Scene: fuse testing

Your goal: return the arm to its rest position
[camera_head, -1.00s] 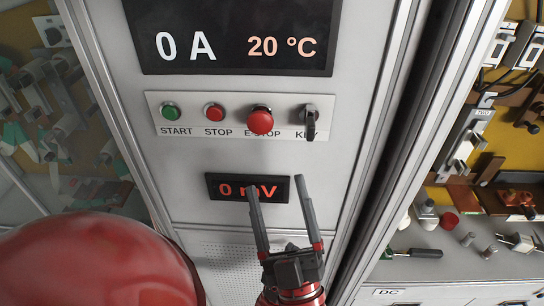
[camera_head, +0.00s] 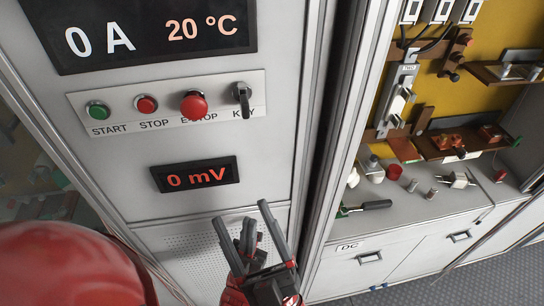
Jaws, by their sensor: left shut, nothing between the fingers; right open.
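My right gripper (camera_head: 246,213) is open, its two dark fingers pointing up and apart in front of the lower part of the grey test cabinet (camera_head: 270,150). A narrow dark part with some red shows between its fingers, and I cannot tell what it is. The fingertips are below the "0 mV" display (camera_head: 196,175) and hold nothing that I can make out. My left gripper cannot be made out. A large rounded red part of my own body fills the lower left corner.
The cabinet has a START button (camera_head: 97,110), a STOP button (camera_head: 146,103), a red E-STOP (camera_head: 194,105) and a key switch (camera_head: 242,98). At the right, a bench (camera_head: 440,205) carries several small parts and a green-handled screwdriver (camera_head: 366,207). Grey floor shows at the lower right.

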